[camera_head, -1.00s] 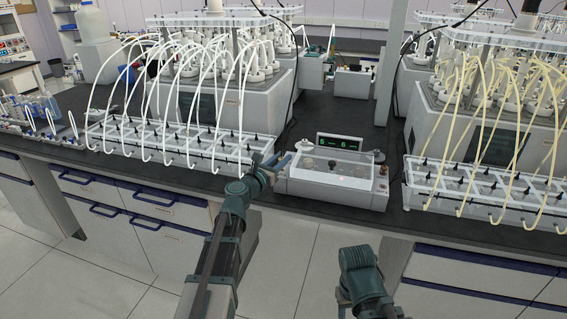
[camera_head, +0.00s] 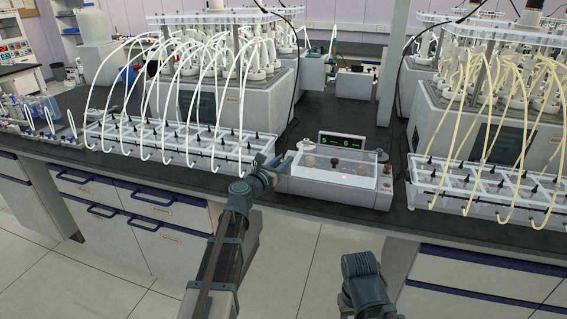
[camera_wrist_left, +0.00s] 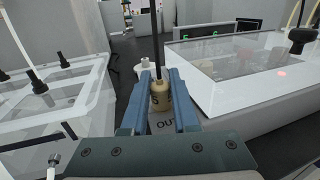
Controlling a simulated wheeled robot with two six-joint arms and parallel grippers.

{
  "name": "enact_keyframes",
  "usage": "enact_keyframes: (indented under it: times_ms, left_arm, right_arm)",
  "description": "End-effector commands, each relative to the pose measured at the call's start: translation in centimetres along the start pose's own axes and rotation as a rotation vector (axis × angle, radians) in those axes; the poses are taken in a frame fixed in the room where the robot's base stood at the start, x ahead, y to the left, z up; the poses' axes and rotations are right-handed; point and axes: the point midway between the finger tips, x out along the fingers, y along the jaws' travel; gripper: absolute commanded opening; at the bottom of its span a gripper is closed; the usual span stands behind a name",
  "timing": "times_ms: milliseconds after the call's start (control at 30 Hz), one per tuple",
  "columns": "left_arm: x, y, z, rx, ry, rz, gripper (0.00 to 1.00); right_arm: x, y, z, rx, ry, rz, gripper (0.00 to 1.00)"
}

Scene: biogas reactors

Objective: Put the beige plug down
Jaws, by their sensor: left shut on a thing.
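The beige plug (camera_wrist_left: 160,96) is upright between the two blue fingers of my left gripper (camera_wrist_left: 161,102) in the left wrist view. The gripper is shut on it. A dark mark shows on its front, and a black tube rises from its top. A grey surface lettered "OUT" (camera_wrist_left: 168,150) shows just below the fingers; I cannot tell whether the plug touches it. In the head view my left gripper (camera_head: 278,163) is at the left end of the clear-lidded box (camera_head: 335,188); the plug is too small to make out there. My right arm is low in front of the bench, its fingers not clear.
A white rack with white tubes (camera_head: 180,145) stands left of the gripper, and another with yellow tubes (camera_head: 490,190) stands right of the box. A small display (camera_head: 341,140) stands behind the box. A red light shows in the box. The dark bench top has free room behind.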

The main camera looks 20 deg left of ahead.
Motion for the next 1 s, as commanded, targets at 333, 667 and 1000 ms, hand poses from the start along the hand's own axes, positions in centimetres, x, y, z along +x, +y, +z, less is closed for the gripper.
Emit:
enact_keyframes:
  times_ms: [333, 667, 1000]
  left_arm:
    - [0.0, 0.0, -0.4, 0.0, 0.0, 0.0, 0.58]
    - [-0.6, -0.1, -0.4, 0.0, 0.0, -0.001, 0.58]
    - [-7.6, -0.3, 0.0, 0.0, 0.0, 0.002, 0.58]
  right_arm:
    - [0.4, 0.0, 0.0, 0.0, 0.0, 0.0, 0.5]
    - [0.4, 0.0, 0.0, 0.0, 0.0, 0.0, 0.5]
    - [0.0, 0.0, 0.0, 0.0, 0.0, 0.0, 0.5]
